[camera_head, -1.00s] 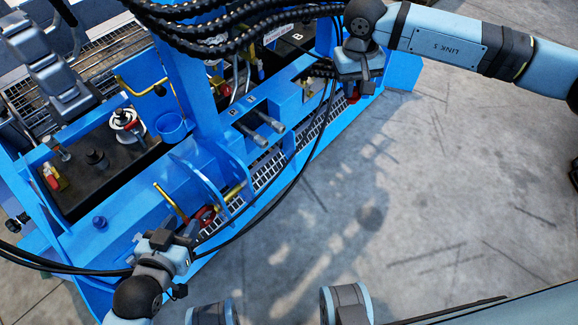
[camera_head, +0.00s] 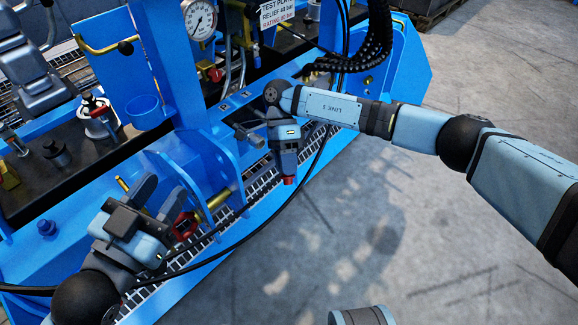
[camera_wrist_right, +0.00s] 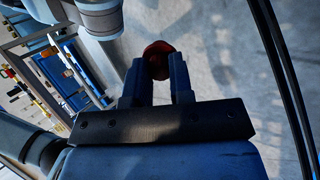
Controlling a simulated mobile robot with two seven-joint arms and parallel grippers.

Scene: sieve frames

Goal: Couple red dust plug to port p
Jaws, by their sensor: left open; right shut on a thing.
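The red dust plug (camera_head: 289,181) points down from the tip of my right gripper (camera_head: 287,168). In the right wrist view the red plug (camera_wrist_right: 158,52) sits between the fingertips of my right gripper (camera_wrist_right: 160,72), which is shut on it. My right gripper hangs in front of the blue frame, just right of the grey couplings (camera_head: 250,136) on its ledge. My wrist hides part of that ledge. I cannot read which port is p. My left gripper (camera_head: 155,198) is open at the lower left, close to a red fitting (camera_head: 184,226).
A black hose (camera_head: 245,234) runs across the front of the blue frame, over a metal grating (camera_head: 268,181). Blue curved brackets (camera_head: 228,158), a blue cup (camera_head: 147,112) and a gauge (camera_head: 199,18) stand to the left.

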